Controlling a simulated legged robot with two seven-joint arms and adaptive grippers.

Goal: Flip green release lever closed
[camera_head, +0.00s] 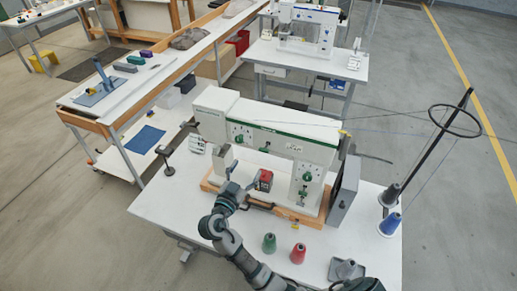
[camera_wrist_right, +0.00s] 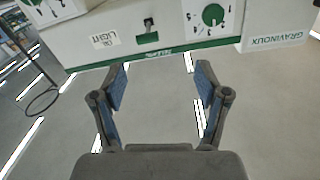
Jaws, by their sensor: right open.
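A white sewing machine (camera_head: 290,140) with green trim stands on a wooden base on the white table. It carries green knobs and small green fittings, with one green knob (camera_head: 303,193) low on its right end. I cannot tell which fitting is the release lever. My right gripper (camera_head: 238,184) is in front of the machine's left part. In the right wrist view the right gripper (camera_wrist_right: 162,80) is open, with nothing between its fingers. Beyond them, the machine shows upside down with a dark toggle (camera_wrist_right: 148,24) over a green slot and a green dial (camera_wrist_right: 212,15). My left gripper is not in view.
Green (camera_head: 269,243) and red (camera_head: 298,254) thread cones stand at the table front. A blue cone (camera_head: 390,224) stands at the right, by a dark thread stand (camera_head: 432,150). A red block (camera_head: 264,181) sits under the machine arm. Another sewing table (camera_head: 310,62) stands behind.

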